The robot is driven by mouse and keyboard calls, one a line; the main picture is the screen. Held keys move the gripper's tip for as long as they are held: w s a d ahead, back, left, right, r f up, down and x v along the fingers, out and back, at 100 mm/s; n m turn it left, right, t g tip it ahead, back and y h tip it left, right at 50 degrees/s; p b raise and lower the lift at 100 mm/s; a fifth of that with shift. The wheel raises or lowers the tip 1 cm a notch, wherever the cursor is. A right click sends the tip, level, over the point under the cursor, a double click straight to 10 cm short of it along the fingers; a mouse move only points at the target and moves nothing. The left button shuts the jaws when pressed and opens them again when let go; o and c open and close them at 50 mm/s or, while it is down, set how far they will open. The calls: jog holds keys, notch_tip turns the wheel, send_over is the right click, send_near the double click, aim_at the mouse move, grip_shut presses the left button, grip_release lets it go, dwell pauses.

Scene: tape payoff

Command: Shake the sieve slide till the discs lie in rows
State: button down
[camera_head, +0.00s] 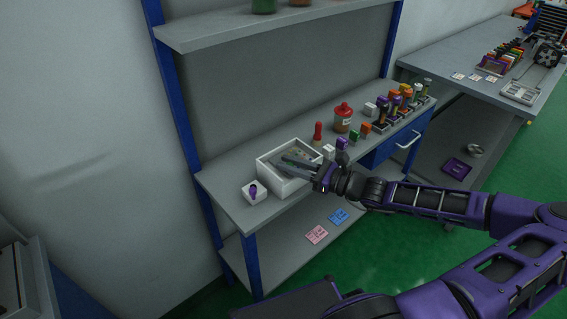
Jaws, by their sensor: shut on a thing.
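My gripper (298,163) reaches in from the right over an open white box (291,187) on the grey workbench. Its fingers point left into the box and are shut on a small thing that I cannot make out. Dull grey-green shapes (296,152) show inside the box beside the fingers. My wrist and fingers hide part of the box. I cannot make out the sieve slide or any rows of discs for sure. A light grey flat tray (519,93) lies on the far right table, too small to read.
A white block with a purple piece (254,191) stands left of the box. A red bottle (317,132), a red-lidded jar (343,115) and several coloured blocks and stamps line the bench to the right. A shelf (270,25) hangs above. Cards (317,234) lie on the lower shelf.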

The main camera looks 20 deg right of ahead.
jog(key=c, duration=0.7)
grip_release()
jog(key=p+v, duration=0.1)
jog(key=v, duration=1.6)
jog(key=shift+s+d, duration=0.15)
jog(key=shift+d, duration=0.05)
